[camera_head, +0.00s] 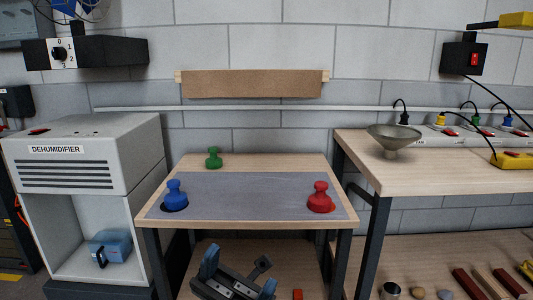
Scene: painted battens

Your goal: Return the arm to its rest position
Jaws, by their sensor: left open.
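My left gripper (237,277) shows at the bottom of the head view, in front of the small table's lower shelf. Its two blue-tipped fingers are spread apart, with nothing seen between them. It is low, below the tabletop, and apart from the pieces there. My right gripper is out of view.
The small table (262,162) bears a grey mat (245,190), a blue piece (175,194), a red piece (320,196) and a green piece (213,158). A dehumidifier (85,150) stands left, a workbench (455,178) with a funnel (393,138) right.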

